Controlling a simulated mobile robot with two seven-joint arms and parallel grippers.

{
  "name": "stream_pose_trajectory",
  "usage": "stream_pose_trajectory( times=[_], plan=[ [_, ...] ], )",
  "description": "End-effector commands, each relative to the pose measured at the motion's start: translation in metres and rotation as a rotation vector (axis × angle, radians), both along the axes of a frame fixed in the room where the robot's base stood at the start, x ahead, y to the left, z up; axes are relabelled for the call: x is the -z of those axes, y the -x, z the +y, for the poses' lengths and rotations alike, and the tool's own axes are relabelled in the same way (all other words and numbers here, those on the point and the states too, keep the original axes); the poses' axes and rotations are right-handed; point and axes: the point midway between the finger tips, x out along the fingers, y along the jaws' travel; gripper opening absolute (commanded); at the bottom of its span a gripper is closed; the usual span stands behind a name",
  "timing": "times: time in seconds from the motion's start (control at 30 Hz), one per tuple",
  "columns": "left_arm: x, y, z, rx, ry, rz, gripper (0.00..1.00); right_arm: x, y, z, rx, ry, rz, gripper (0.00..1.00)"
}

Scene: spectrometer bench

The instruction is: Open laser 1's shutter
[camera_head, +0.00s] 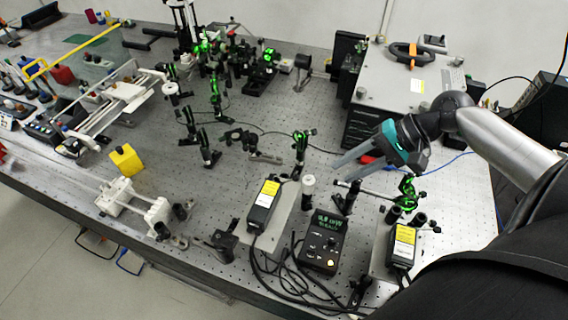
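Two black boxes with yellow-and-white labels stand on the optical table: one at the centre (263,204) and one at the lower right (403,246). I cannot read which one is laser 1. A black controller (321,245) with a lit green display, a knob and buttons sits between them. No shutter can be told apart for certain among the small posts and mounts. My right gripper (341,172), grey with a teal body, is above the table behind the controller. Its two fingers look apart with nothing between them. My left gripper is not in view.
Green-lit optic mounts (301,143) stand close left of my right gripper, and another (407,190) stands below it. A large grey-topped instrument (392,82) is behind it. Black cables (285,275) run along the front edge. The perforated table (245,165) has bare patches left of centre.

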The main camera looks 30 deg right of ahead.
Motion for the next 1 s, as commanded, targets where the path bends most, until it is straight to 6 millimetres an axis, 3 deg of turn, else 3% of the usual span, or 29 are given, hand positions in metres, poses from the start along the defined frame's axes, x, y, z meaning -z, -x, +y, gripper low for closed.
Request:
stream_pose_trajectory(
  times=[0.1, 0.27, 1.0],
  plan=[
    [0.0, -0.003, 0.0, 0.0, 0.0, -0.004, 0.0, -0.019, -0.012, -0.009, 0.056, -0.05, 0.001, 0.38],
    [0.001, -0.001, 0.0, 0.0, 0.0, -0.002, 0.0, -0.022, -0.018, -0.008, 0.076, -0.074, 0.0, 0.38],
    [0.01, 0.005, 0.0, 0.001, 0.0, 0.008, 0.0, 0.047, -0.057, 0.055, 0.071, -0.073, -0.004, 0.38]
  ],
)
